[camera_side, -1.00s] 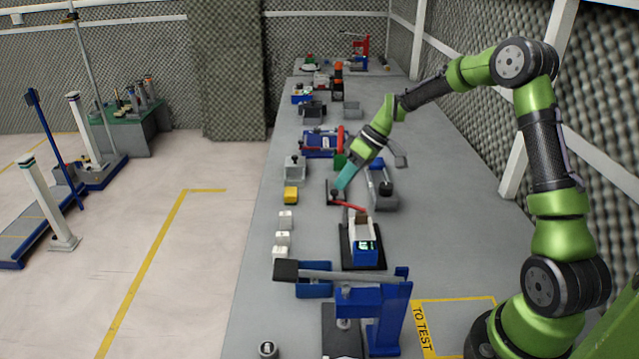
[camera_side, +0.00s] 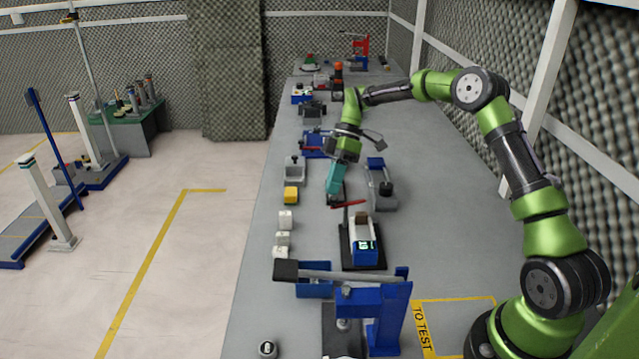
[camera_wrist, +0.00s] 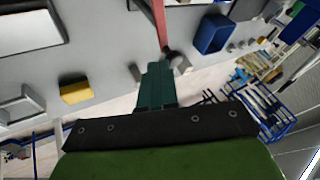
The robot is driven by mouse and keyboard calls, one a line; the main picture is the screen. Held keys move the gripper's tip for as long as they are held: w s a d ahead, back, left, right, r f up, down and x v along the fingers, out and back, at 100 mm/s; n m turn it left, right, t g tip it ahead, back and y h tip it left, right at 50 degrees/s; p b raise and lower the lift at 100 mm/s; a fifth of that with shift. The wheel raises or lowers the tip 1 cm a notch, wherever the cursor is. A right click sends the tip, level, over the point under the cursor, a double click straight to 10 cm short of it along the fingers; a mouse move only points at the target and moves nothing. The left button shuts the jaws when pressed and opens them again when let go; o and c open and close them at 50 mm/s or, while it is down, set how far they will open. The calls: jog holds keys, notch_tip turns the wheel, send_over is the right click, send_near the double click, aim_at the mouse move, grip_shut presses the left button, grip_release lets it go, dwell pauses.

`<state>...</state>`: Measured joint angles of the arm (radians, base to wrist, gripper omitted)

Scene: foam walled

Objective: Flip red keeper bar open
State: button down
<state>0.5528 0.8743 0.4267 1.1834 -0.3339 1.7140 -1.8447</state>
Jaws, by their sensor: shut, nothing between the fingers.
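The red keeper bar (camera_side: 349,204) lies nearly level in the side view, just behind the blue-and-white device with a lit display (camera_side: 366,246). In the wrist view the red bar (camera_wrist: 158,20) runs down from the top edge to a grey knob (camera_wrist: 176,59). My gripper (camera_side: 332,201) is shut and empty, with its teal fingers pointing down at the bar's left end. In the wrist view my gripper's tip (camera_wrist: 160,66) is close beside the knob. I cannot tell whether they touch.
A yellow block (camera_side: 291,195) and several white blocks (camera_side: 285,220) lie left of the device. A grey fixture with a dark knob (camera_side: 383,190) stands to the right. A blue clamp stand with a long lever (camera_side: 375,315) stands in front. Bare bench shows along the right.

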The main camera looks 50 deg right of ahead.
jog(key=shift+d, duration=0.1)
jog(key=shift+s+d, duration=0.4)
jog(key=shift+s, duration=0.25)
jog(key=v, duration=1.2)
